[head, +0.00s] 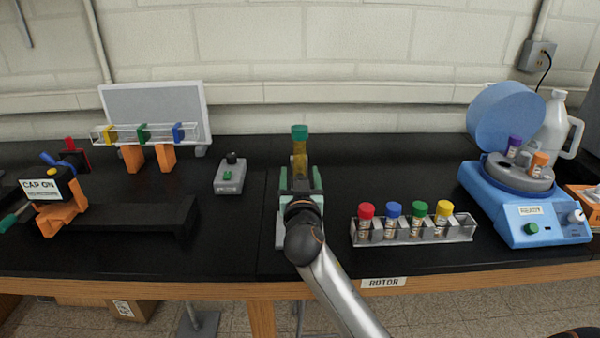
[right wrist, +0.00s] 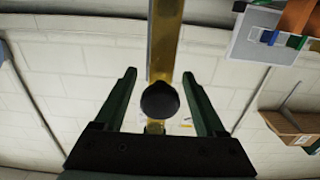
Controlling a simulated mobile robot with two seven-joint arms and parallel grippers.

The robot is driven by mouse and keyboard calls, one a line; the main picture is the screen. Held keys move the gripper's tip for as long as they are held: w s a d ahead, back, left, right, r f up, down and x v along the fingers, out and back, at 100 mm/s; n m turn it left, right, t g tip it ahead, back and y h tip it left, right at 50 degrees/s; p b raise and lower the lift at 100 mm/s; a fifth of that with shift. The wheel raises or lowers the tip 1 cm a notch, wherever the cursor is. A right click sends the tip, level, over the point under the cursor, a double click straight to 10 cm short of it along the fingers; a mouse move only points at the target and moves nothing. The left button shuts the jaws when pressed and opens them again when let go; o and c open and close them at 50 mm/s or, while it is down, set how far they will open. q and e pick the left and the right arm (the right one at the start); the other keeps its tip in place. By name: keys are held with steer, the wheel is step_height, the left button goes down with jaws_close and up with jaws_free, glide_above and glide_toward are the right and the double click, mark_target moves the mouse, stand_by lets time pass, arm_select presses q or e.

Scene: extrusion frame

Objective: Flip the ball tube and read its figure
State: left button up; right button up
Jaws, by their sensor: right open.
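The ball tube (head: 300,150) is upright, amber, with a teal cap on top, at the middle of the bench in the head view. Its lower part is hidden behind my right gripper (head: 301,180). In the right wrist view the amber tube (right wrist: 166,40) runs down between the green fingers of my right gripper (right wrist: 165,85). The fingers are open, with a gap on each side of the tube. A dark round thing (right wrist: 160,100) shows at the tube between them; I cannot tell whether it is inside or in front. No figure is readable. My left gripper is out of view.
A small grey device (head: 229,174) stands left of the tube. A clear rack (head: 400,232) with several capped vials stands close on the right, and a blue centrifuge (head: 525,215) with open lid is farther right. An orange stand (head: 60,213) with a CAP ON sign is far left.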

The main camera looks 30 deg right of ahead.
jaws_close()
stand_by(0.7)
stand_by(0.8)
